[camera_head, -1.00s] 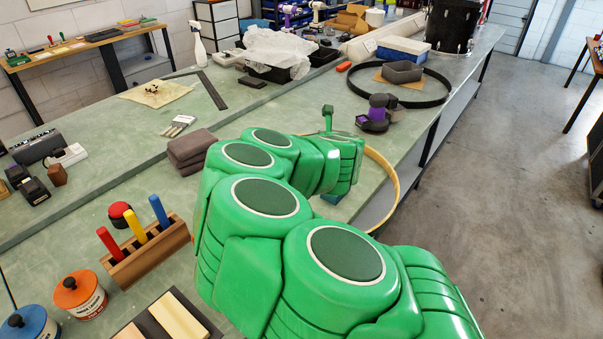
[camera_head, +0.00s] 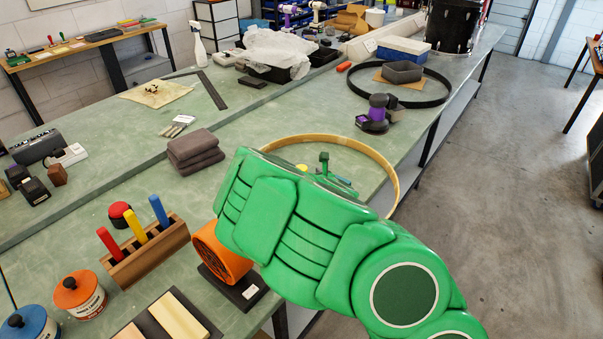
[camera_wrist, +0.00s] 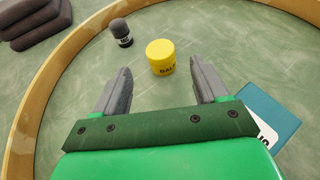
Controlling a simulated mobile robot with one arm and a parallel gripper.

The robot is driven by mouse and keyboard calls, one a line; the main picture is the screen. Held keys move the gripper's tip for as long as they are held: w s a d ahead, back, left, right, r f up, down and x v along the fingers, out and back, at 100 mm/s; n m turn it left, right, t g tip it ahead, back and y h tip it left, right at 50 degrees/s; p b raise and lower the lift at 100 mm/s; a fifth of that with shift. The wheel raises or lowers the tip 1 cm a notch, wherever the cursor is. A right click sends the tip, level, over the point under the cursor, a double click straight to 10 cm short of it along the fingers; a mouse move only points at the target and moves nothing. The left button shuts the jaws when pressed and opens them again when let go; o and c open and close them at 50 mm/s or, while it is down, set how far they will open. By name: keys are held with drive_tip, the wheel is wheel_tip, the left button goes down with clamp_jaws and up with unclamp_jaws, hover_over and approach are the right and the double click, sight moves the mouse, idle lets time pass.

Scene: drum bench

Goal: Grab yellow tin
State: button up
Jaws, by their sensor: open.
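The yellow tin (camera_wrist: 161,57) stands upright on the green bench inside the wooden hoop, with dark lettering on its side. It lies ahead of my gripper (camera_wrist: 160,85), roughly centred between the two grey fingers. The fingers are open and empty, and I see no contact with the tin. In the head view a small patch of the yellow tin (camera_head: 302,169) shows beside my green arm; most of it is hidden there.
The wooden hoop (camera_head: 385,165) surrounds the area. A small dark bottle (camera_wrist: 121,33) stands left of the tin, and a blue card or box (camera_wrist: 262,112) lies at the right. Folded grey cloths (camera_head: 195,150) are outside the hoop.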

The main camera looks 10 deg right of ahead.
drive_tip(key=shift+x, duration=3.75)
drive_tip(key=shift+r, duration=0.1)
drive_tip(key=c, duration=1.1)
